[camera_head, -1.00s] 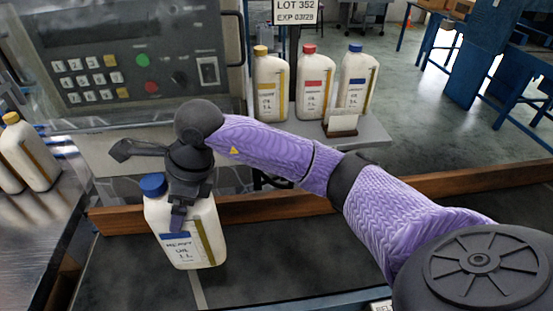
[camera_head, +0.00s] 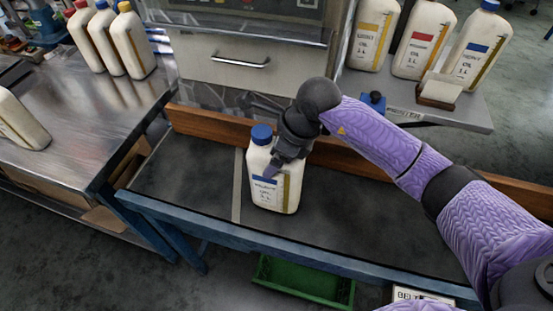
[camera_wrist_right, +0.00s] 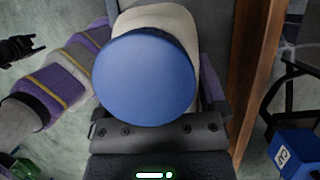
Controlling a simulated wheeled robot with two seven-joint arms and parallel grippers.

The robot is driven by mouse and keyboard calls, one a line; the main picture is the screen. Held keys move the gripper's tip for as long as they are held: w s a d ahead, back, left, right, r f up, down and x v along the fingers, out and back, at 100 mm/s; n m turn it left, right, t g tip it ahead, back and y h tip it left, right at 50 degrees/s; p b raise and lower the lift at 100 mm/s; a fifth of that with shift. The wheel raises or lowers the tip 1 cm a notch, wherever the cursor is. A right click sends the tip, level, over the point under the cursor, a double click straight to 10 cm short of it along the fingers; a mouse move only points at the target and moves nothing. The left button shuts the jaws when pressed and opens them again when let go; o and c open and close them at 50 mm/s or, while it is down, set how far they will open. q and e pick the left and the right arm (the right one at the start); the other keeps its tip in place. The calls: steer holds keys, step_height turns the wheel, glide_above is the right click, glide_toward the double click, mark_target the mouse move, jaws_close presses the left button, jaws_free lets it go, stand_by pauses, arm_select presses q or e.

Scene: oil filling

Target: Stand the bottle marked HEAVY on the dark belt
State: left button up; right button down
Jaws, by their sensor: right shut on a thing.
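My right gripper (camera_head: 283,160) is shut on the blue-capped cream bottle (camera_head: 282,190), around its upper part. The bottle has a blue label with blurred lettering and looks close to upright. It is over the dark belt (camera_head: 340,205), left of its middle. I cannot tell whether its base touches the belt. In the right wrist view the blue cap (camera_wrist_right: 145,78) hides most of the bottle and the gripping point. My left gripper (camera_wrist_right: 38,45) shows small at the left edge of that view, dark, its prongs apart and empty.
A wooden rail (camera_head: 205,125) runs behind the belt and a blue frame edge (camera_head: 215,225) in front. Several bottles stand on the metal table at left (camera_head: 95,115). Three more (camera_head: 425,40) stand on the back right shelf. A green crate (camera_head: 305,280) is below the belt.

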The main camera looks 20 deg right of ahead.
steer(key=shift+f, duration=0.4)
jaws_free()
steer(key=shift+f, duration=0.15)
steer(key=p+v, duration=0.2)
steer(key=v, duration=0.9)
steer(key=shift+s, duration=0.1)
steer(key=shift+s+d+r+p, duration=0.1)
steer(key=shift+d+r+p, duration=0.15)
steer(key=shift+r, duration=0.35)
